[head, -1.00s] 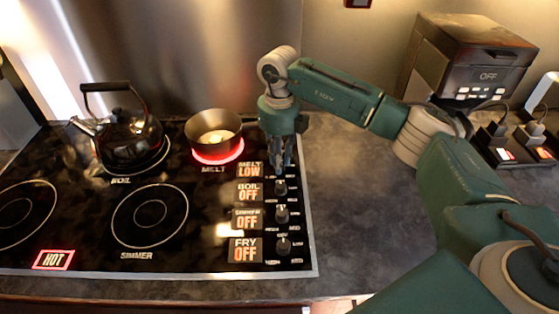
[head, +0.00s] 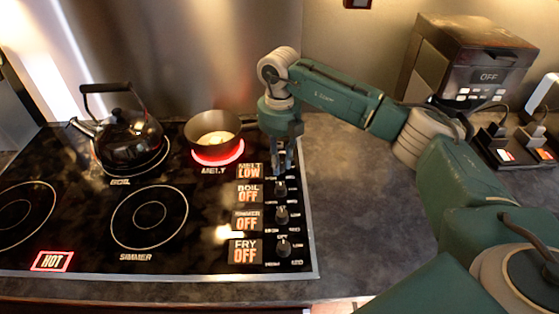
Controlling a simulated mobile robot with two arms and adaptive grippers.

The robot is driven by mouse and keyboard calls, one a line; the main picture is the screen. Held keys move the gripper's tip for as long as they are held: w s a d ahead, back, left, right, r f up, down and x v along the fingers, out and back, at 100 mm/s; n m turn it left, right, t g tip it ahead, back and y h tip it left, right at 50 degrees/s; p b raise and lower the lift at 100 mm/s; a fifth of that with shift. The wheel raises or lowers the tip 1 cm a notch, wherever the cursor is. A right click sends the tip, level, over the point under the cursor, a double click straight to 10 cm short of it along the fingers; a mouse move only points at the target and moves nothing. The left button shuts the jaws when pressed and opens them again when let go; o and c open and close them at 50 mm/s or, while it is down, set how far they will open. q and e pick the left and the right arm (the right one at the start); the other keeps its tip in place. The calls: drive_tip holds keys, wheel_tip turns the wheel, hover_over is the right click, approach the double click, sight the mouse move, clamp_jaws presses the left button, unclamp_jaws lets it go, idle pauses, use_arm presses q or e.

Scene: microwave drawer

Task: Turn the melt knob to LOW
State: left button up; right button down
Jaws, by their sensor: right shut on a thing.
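The melt display (head: 250,171) on the stove's control strip reads "MELT LOW". My right gripper (head: 282,170) points down at the top of the knob column, beside that display. Its fingers are shut on the melt knob, which they hide from view. The melt burner (head: 217,157) glows red under a small pot (head: 212,130) with pale contents. My left gripper is not in view.
The boil knob (head: 281,188), simmer knob (head: 282,214) and fry knob (head: 283,247) sit below, with displays reading OFF. A kettle (head: 128,136) stands at the back left.

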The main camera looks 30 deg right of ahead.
sight(280, 163)
drive_tip(key=c, duration=1.5)
unclamp_jaws()
drive_tip(key=shift+r, duration=0.15)
wheel_tip(280, 163, up, 12)
drive_tip(key=shift+f, duration=0.1)
drive_tip(key=shift+f, duration=0.1)
